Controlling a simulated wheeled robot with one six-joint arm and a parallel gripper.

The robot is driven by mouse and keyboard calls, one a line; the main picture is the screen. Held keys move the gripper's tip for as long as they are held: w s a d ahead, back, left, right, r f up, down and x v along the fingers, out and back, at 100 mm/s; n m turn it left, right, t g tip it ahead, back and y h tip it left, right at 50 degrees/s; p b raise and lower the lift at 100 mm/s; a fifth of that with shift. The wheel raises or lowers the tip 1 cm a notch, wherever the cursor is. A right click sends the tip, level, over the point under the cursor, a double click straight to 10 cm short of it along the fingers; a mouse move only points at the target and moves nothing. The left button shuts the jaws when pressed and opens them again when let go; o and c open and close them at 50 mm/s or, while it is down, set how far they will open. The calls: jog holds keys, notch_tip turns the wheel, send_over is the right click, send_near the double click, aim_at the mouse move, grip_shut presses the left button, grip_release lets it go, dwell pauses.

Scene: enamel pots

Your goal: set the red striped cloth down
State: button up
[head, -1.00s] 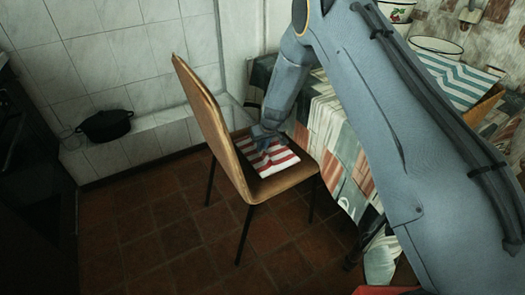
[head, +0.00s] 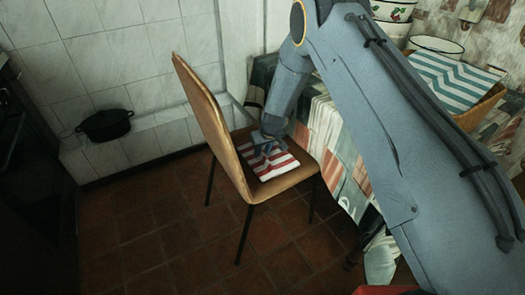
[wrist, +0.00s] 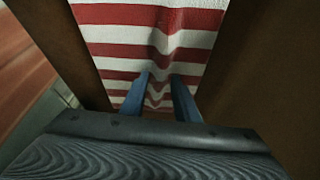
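The red and white striped cloth (head: 280,168) lies on the seat of the brown chair (head: 270,190). In the wrist view the cloth (wrist: 150,45) fills the top middle and has a raised crease down its centre. My gripper (head: 265,146) is at the cloth's back part, pointing down at it. In the wrist view my gripper's two blue fingers (wrist: 160,76) stand apart, one on each side of the crease, with cloth showing between them. They look open; whether they touch the cloth is hard to tell.
The chair's backrest (head: 205,125) rises to the left of the cloth. A table with a patchwork cloth (head: 335,150) stands close on the right, with a basket holding a teal striped cloth (head: 455,80). A black pot (head: 105,125) sits on the tiled ledge at left.

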jog(key=s+d+r+m, duration=0.1)
jog(key=s+d+r, duration=0.3)
jog(key=r, duration=0.5)
jog(key=s+d+r, duration=0.5)
jog(key=r, duration=0.5)
jog(key=s+d+r+m+g, duration=0.1)
jog(key=s+d+r, duration=0.3)
jog(key=s, duration=0.6)
jog(key=s+d+r+m+g+h, duration=0.1)
jog(key=s+d+r+m, duration=0.2)
jog(key=s+d, duration=0.5)
jog(key=s+d+r+m+g+h, duration=0.1)
jog(key=s+d+r, duration=0.5)
jog(key=s, duration=0.8)
jog(key=shift+m+g, duration=0.4)
jog(key=shift+m, duration=0.1)
jog(key=shift+s+r+p, duration=0.1)
jog(key=shift+p, duration=0.3)
jog(key=shift+n, duration=0.6)
jog(key=r+p, duration=0.1)
jog(key=p, duration=0.2)
jog(key=a+r+p, duration=0.1)
jog(key=r+p, duration=0.1)
jog(key=p, duration=0.1)
jog(key=s+a+r+p, duration=0.1)
jog(key=r+p, duration=0.1)
jog(key=p, duration=0.1)
jog(key=shift+a, duration=0.2)
